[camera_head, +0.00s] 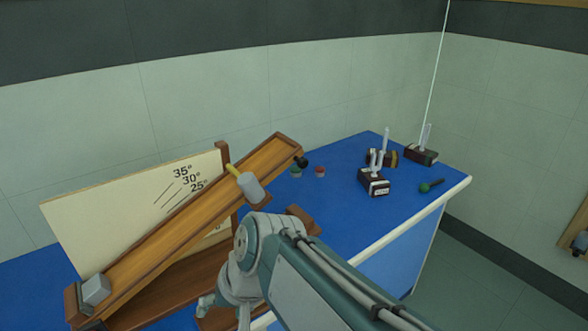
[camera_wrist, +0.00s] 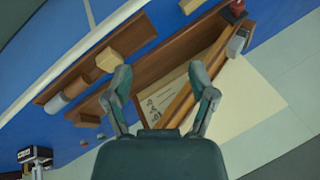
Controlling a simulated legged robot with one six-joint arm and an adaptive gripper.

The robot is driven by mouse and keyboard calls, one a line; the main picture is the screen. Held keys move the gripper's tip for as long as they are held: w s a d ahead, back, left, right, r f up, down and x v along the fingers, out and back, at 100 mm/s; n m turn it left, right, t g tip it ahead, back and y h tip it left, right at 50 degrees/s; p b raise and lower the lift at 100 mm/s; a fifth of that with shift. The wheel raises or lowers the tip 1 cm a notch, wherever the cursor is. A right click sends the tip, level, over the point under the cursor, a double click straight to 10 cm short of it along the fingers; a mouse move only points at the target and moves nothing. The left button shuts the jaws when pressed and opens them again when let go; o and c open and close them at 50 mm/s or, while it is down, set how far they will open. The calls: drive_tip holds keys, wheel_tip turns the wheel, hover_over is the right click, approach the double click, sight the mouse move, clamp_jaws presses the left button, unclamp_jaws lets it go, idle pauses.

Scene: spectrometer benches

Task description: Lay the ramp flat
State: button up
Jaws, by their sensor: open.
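The wooden ramp (camera_head: 205,210) is tilted in the head view, rising from lower left to upper right. A grey block (camera_head: 96,289) sits at its low end. Its raised end is beside an upright post (camera_head: 223,160) and a cream board (camera_head: 90,215) marked 35°, 30° and 25°. In the wrist view the ramp (camera_wrist: 208,72) shows as a narrow wooden beam, partly behind a finger. My gripper (camera_wrist: 160,84) is open, its fingers apart with nothing held between them. In the head view my arm hides part of the ramp's base, and the fingertips are hard to make out.
Tuning forks on dark boxes (camera_head: 374,182), a green-headed mallet (camera_head: 430,186) and small red and green pieces (camera_head: 319,171) stand on the blue bench (camera_head: 345,215).

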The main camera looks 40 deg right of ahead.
drive_tip(key=w+d+m+t+y, duration=0.25)
drive_tip(key=w+d+m, duration=0.2)
drive_tip(key=m, duration=0.35)
drive_tip(key=m+t+h, duration=0.8)
drive_tip(key=m+t, duration=0.3)
drive_tip(key=m, duration=0.8)
approach(305, 166)
drive_tip(key=shift+y, duration=0.35)
drive_tip(key=w, duration=0.3)
drive_tip(key=w+d, duration=0.1)
drive_tip(key=w, duration=0.6)
drive_tip(key=shift+w+d+r, duration=0.2)
drive_tip(key=shift+w+d, duration=0.1)
drive_tip(key=shift+w, duration=0.05)
clamp_jaws()
